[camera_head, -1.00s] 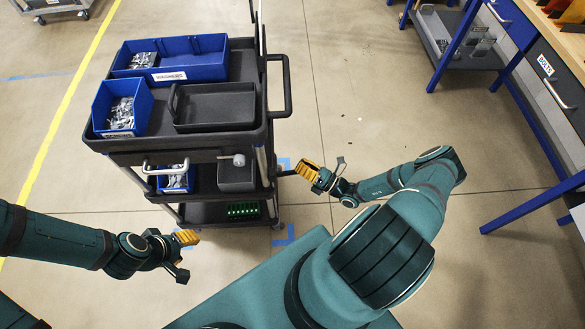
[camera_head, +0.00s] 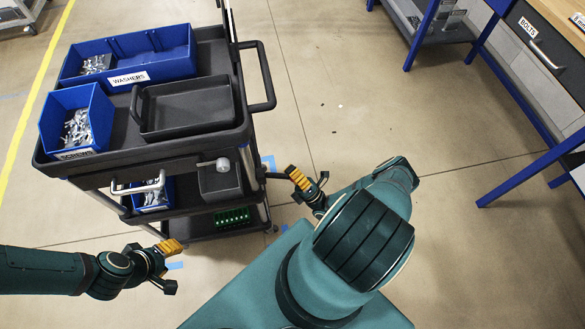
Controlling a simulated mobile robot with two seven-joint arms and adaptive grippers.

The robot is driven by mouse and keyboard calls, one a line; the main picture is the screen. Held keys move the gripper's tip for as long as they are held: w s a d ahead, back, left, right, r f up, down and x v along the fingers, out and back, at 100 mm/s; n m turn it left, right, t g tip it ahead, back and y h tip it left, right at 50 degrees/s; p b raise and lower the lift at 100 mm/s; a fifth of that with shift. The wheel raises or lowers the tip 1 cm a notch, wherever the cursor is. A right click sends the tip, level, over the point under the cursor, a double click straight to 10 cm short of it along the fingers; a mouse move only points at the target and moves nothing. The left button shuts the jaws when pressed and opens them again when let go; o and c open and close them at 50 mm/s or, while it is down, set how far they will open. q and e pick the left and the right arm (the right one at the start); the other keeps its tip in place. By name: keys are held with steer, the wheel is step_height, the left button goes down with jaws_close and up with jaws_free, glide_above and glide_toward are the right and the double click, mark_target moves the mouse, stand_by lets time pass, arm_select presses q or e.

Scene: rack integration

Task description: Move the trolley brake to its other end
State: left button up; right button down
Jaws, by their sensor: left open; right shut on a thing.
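The dark trolley (camera_head: 158,160) stands left of centre. A short dark bar (camera_head: 277,175), which looks like the brake lever, sticks out from its right side below the top tray. My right gripper (camera_head: 293,174), with orange fingers, is shut on the outer end of this bar. A dark lever with a grey knob (camera_head: 222,164) sits on the trolley's front; I cannot tell its function. My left gripper (camera_head: 174,247) is open and empty, below and in front of the trolley, apart from its silver handle (camera_head: 138,187).
The trolley's top holds a washers bin (camera_head: 130,64), a screws bin (camera_head: 76,120) and an empty black tray (camera_head: 186,109). A black push handle (camera_head: 262,78) juts out at right. A workbench with blue legs (camera_head: 530,170) stands far right.

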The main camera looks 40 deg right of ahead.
steer(key=shift+s+a+f+m+t+h, duration=0.2)
steer(key=shift+a+f+m+t+h, duration=0.2)
steer(key=shift+m+h, duration=0.3)
steer(key=shift+f, duration=0.15)
steer(key=c, duration=0.7)
jaws_free()
steer(key=shift+w+d+m, duration=0.15)
steer(key=shift+m, duration=0.15)
steer(key=s+f, duration=0.1)
steer(key=s, duration=0.4)
steer(key=s+d+f, duration=0.1)
steer(key=s, duration=0.4)
steer(key=s+d+f, duration=0.1)
steer(key=s, duration=0.4)
steer(key=shift+s+d+f, duration=0.1)
steer(key=shift+d+f, duration=0.05)
steer(key=shift+f, duration=0.15)
